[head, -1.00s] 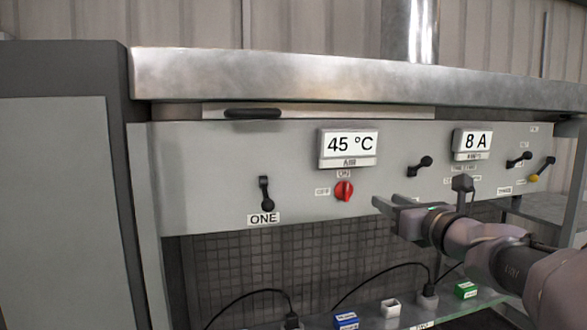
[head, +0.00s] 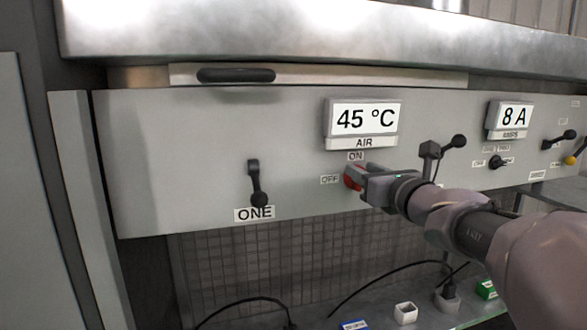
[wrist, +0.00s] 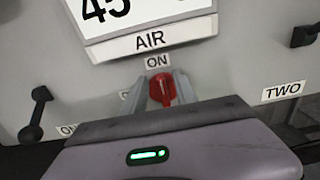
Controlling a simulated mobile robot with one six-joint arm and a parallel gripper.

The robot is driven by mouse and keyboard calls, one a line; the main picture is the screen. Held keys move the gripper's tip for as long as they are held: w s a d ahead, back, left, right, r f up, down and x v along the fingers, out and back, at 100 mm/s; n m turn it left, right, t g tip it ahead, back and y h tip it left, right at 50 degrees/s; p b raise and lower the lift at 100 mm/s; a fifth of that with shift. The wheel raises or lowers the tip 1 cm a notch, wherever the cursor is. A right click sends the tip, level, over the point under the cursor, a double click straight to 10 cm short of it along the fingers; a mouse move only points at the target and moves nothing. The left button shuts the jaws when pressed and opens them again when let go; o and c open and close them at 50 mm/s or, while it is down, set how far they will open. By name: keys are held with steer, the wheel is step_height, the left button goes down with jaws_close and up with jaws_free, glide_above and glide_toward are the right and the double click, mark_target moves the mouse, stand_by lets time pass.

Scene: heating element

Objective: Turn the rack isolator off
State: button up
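A red rotary knob (head: 352,178) with ON above it and OFF to its left sits under the AIR display on the grey panel. No label reading "rack isolator" is legible. In the wrist view the fingers of my gripper (wrist: 162,88) are apart, one on each side of the knob. Firm contact cannot be seen.
The AIR display (head: 363,118) reads 45 °C and another display (head: 513,115) reads 8 A. A black lever (head: 257,184) labelled ONE is to the left. Further right are another black lever (head: 450,145) and a small black knob (head: 500,163). A metal ledge (head: 300,30) overhangs the panel.

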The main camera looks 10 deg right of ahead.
mark_target(346, 178)
jaws_close()
steer(key=shift+f+n+b, duration=0.1)
steer(key=shift+n+b, duration=0.2)
steer(key=shift+b, duration=0.15)
steer(key=n+b, duration=0.4)
steer(key=b, duration=0.1)
steer(key=a+f+n+b, duration=0.1)
steer(key=n+b, duration=0.4)
steer(key=a+f+n+b, duration=0.1)
steer(key=n+b, duration=0.3)
steer(key=b, duration=0.1)
steer(key=shift+a+n, duration=0.15)
steer(key=shift+n, duration=0.15)
steer(key=shift+f+n+b, duration=0.15)
steer(key=shift+n+b, duration=1.65)
steer(key=shift+s, duration=0.1)
